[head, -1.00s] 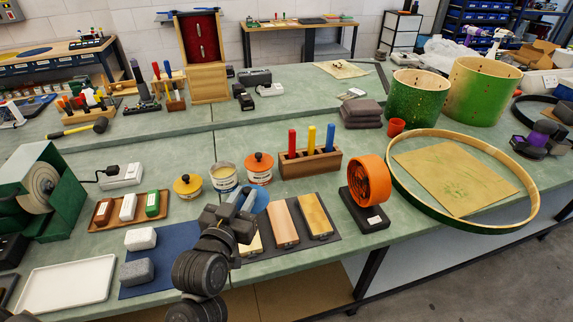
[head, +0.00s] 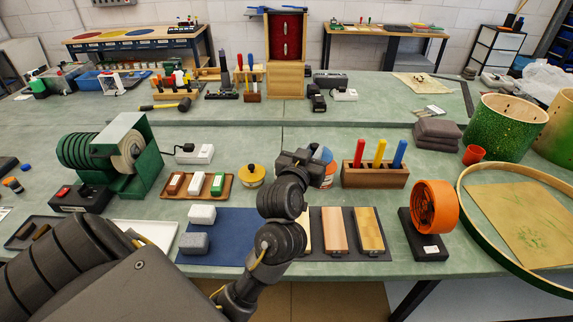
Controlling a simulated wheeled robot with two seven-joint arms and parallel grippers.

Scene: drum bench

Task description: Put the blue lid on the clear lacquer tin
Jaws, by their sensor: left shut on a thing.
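My left gripper (head: 304,158) is above the near half of the bench, among the row of tins, seen from behind. It is shut on the blue lid (head: 326,155), which shows only in part at the gripper's right side. The orange-lidded tin (head: 327,176) is partly hidden behind the lid and gripper. The yellow-lidded tin (head: 251,177) stands to the left, apart from the gripper. The open clear lacquer tin is hidden behind my gripper and wrist, so I cannot tell how the lid sits relative to it. My right gripper is not in view.
A wooden block with red, yellow and blue handles (head: 375,175) stands right of the tins. An orange roll on a black stand (head: 433,207) is further right. A tray of small blocks (head: 176,195) lies left. A blue mat (head: 236,225) lies in front.

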